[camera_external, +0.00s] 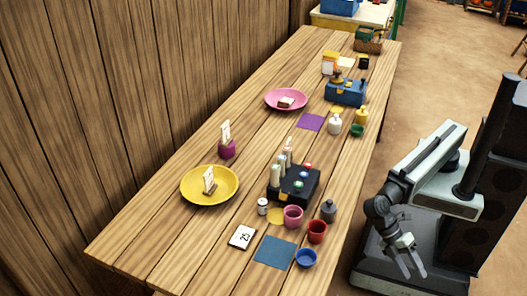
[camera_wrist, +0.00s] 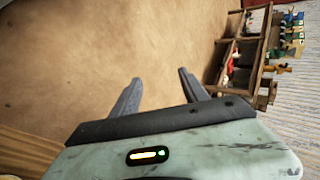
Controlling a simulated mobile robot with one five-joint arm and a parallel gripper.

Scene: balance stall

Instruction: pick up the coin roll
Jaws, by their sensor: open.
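No item is plainly marked as the coin roll. Several pale upright cylinders (camera_external: 276,177) stand at the left side of a black box (camera_external: 292,188) on the table, and a small white cylinder (camera_external: 262,206) with a dark top stands just left of that box. I cannot tell which of these, if any, is the coin roll. My gripper (camera_external: 414,270) hangs to the right of the table, clear of its edge, pointing down. In the wrist view my gripper (camera_wrist: 159,78) shows two spread fingers with nothing between them, over brown floor. No table items show there.
A yellow plate (camera_external: 190,198), a pink plate (camera_external: 272,106) and a blue box (camera_external: 346,94) stand on the long wooden table (camera_external: 175,235). Pink, red and blue cups (camera_external: 306,258) crowd its near right end. A plank wall (camera_external: 120,90) runs along the left.

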